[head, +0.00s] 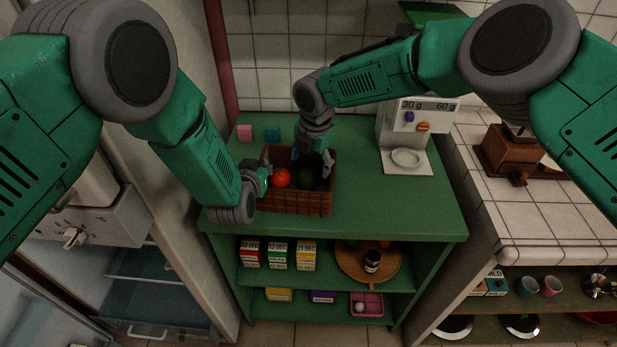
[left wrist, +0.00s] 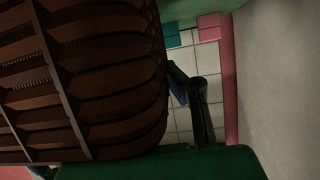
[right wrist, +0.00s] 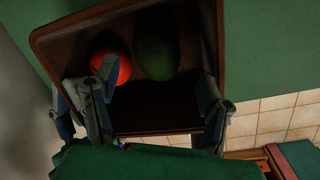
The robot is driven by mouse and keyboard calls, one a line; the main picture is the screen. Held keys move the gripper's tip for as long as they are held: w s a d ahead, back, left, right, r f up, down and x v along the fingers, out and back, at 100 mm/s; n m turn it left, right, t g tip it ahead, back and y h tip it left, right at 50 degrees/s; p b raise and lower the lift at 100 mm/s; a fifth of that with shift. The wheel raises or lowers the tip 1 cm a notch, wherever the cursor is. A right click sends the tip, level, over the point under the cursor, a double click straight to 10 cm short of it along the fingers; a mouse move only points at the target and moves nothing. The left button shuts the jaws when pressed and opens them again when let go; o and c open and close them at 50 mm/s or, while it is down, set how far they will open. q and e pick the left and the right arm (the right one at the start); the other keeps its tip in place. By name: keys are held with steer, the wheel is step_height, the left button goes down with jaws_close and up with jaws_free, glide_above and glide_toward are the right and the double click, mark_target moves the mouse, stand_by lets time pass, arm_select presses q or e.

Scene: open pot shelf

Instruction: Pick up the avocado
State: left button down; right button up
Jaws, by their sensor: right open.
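The avocado (head: 306,177) is dark green and lies in a brown woven basket (head: 298,204) on the shelf's green top. In the right wrist view the avocado (right wrist: 157,52) lies beside a red tomato (right wrist: 111,66). The tomato also shows in the head view (head: 281,178). My right gripper (head: 314,165) is open over the basket, its fingers spread and pointing down towards the avocado, holding nothing. My left gripper (head: 264,178) is at the basket's left side. In the left wrist view the basket wall (left wrist: 90,80) fills the left half and hides part of that gripper.
Pink (head: 245,132) and teal (head: 272,134) blocks stand behind the basket. A white scale (head: 405,150) stands at the back right. The green top (head: 390,205) is clear right of the basket. Boxes and a round wooden tray (head: 350,268) are on the shelf below.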

mark_target(308, 170)
steer(key=shift+w+a+f, duration=0.1)
steer(key=shift+w+f, duration=0.15)
steer(key=shift+f, duration=0.8)
steer(key=shift+w+a+f, duration=0.15)
steer(key=shift+w+f, duration=0.15)
steer(key=shift+f, duration=0.75)
steer(key=shift+w+a+f, duration=0.1)
steer(key=shift+w+f, duration=0.15)
steer(key=shift+f, duration=0.8)
steer(key=c, duration=1.1)
